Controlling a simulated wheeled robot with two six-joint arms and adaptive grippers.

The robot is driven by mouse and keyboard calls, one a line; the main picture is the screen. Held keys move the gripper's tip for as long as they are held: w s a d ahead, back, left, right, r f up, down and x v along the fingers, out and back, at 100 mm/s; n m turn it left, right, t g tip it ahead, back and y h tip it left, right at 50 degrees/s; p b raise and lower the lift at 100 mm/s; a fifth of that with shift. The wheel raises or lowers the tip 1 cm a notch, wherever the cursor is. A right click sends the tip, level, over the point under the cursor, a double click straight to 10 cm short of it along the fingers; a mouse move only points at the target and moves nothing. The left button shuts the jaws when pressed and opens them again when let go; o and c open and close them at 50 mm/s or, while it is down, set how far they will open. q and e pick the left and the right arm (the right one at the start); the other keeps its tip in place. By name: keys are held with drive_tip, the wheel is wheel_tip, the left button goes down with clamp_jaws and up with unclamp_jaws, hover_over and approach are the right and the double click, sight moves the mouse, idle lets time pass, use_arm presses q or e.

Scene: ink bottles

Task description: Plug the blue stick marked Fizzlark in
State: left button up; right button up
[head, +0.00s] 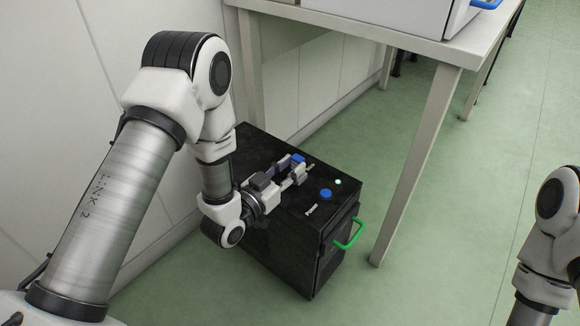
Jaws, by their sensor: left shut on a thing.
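My left gripper (294,171) is over the top of a black box (285,236) and is shut on a small blue stick (298,158). The stick is at the fingertips, close to the top face of the box. Any name on the stick is too small to read, and its lower part is hidden by the fingers. I cannot tell whether the stick touches the box or sits in a socket. My right arm shows at the right edge, but its gripper is out of view.
The box has a round blue button (326,194) labelled "Power", a small lit green light (338,182) and a green front handle (348,234). A table (448,50) stands behind it, with a leg close to its right. Green floor is clear at right.

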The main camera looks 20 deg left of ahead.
use_arm(q)
drive_tip(key=shift+f, duration=0.45)
idle(0.7)
drive_tip(key=o, duration=1.6)
wheel_tip(320, 180, up, 8)
drive_tip(key=p, duration=0.7)
